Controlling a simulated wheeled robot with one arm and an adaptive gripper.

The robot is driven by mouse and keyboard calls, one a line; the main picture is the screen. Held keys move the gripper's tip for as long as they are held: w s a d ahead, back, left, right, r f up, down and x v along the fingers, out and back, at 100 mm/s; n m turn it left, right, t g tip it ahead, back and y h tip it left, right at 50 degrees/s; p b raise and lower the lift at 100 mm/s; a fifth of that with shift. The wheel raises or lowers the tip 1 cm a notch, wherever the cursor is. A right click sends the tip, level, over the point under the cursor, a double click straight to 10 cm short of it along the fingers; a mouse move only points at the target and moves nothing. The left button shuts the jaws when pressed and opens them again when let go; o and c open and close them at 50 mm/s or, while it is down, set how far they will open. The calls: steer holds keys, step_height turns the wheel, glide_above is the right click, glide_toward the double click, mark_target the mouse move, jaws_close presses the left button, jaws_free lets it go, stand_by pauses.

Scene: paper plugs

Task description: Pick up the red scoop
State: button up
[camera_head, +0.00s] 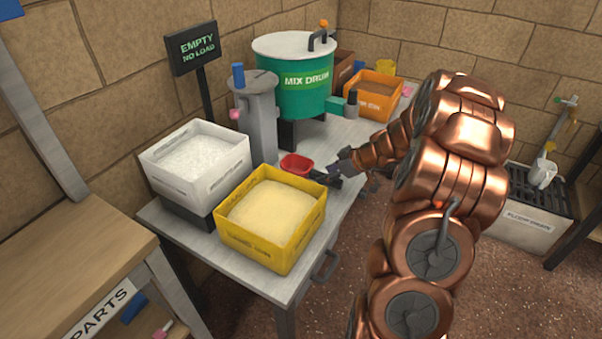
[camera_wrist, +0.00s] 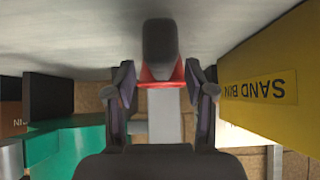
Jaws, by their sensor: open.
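The red scoop (camera_head: 296,163) lies on the grey metal table, behind the yellow bin and to the left of my gripper. My gripper (camera_head: 333,173) is low over the table at the scoop's handle side. In the wrist view, the scoop's dark handle (camera_wrist: 159,42) points toward the camera, with a strip of its red body (camera_wrist: 160,84) showing behind it. My gripper's two fingers (camera_wrist: 160,76) are open, one on each side of the scoop. I see a gap on both sides and cannot tell any contact. Most of the red bowl is hidden in the wrist view.
The yellow sand bin (camera_head: 245,242) stands close by; in the wrist view its wall (camera_wrist: 255,90) is right beside one finger. A white bin (camera_head: 215,170), a grey post (camera_head: 258,125), the green mix drum (camera_head: 290,93) and an orange bin (camera_head: 373,102) stand around. The table's right edge is near.

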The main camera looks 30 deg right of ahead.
mark_target(312, 176)
steer(key=shift+x, duration=1.8)
steer(key=shift+s, duration=0.1)
steer(key=shift+c, duration=0.2)
jaws_close()
